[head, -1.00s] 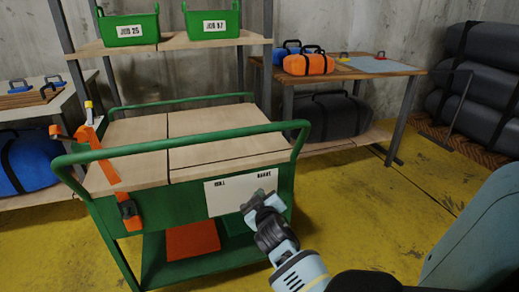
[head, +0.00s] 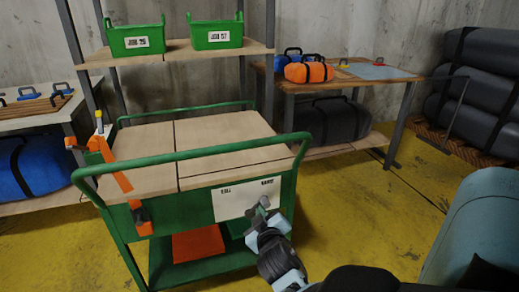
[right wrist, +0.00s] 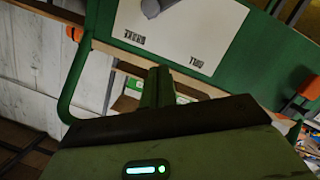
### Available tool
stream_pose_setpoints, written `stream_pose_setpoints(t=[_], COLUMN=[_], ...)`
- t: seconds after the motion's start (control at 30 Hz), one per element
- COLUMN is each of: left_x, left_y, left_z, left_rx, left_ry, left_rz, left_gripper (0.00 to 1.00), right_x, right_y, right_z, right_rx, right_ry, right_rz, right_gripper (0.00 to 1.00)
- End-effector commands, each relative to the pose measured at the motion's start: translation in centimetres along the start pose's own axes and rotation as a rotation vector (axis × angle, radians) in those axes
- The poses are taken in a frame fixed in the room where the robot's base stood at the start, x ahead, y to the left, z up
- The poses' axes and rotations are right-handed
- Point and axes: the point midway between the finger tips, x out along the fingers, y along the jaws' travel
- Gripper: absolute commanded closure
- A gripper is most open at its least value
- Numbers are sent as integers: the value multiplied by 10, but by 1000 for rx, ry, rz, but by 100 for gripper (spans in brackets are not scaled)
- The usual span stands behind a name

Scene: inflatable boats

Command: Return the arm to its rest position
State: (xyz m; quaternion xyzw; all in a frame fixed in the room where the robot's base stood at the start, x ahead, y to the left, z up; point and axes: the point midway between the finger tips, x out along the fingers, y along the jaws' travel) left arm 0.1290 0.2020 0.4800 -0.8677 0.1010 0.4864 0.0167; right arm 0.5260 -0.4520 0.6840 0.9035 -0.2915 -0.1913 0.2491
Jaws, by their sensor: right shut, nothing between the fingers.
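My right gripper (head: 264,208) is in front of the white sign (head: 232,201) on the near side of the green cart (head: 200,158). Its fingers look shut with nothing between them. In the right wrist view the fingers (right wrist: 158,85) are close together below the sign (right wrist: 190,25), which shows upside down there. A dark grey rounded thing covers part of the sign in that view. Whether the fingers touch the sign is unclear. My left gripper is not in view.
An orange clamp (head: 120,178) hangs on the cart's left side. An orange thing (head: 198,244) lies on its lower shelf. Green bins (head: 136,40) stand on a shelf behind. A table (head: 350,82) holds an orange bag (head: 308,72). Yellow floor (head: 365,210) is clear at the right.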

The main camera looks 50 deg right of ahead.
Motion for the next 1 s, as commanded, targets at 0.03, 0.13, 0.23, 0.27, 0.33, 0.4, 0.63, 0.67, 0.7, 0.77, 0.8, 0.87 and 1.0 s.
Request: stream_pose_setpoints(t=[0.03,0.13,0.23,0.27,0.33,0.4,0.63,0.67,0.7,0.77,0.8,0.87,1.0], left_x=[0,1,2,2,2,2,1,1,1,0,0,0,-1], left_y=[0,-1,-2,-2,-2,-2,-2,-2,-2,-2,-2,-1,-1], left_z=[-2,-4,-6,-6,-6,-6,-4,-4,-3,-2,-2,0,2], left_rx=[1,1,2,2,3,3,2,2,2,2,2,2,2], left_ry=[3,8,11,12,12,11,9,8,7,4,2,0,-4], left_rz=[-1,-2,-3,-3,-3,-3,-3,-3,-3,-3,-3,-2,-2], left_gripper=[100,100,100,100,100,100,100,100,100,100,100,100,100], right_x=[-4,-9,-10,-10,-10,-10,-10,-10,-10,-10,-10,-13,-34], right_y=[0,0,0,0,0,0,0,0,0,0,0,-4,-25], right_z=[0,0,0,0,0,0,0,0,0,0,1,6,35], right_rx=[0,0,0,0,-1,-1,-1,0,0,-1,-2,-7,-29], right_ry=[-1,0,0,0,0,0,0,0,0,0,-1,-3,-17], right_rz=[0,1,1,1,1,1,1,1,1,1,-2,-14,-100], right_gripper=[100,100,100,100,100,100,100,100,100,100,100,100,100])
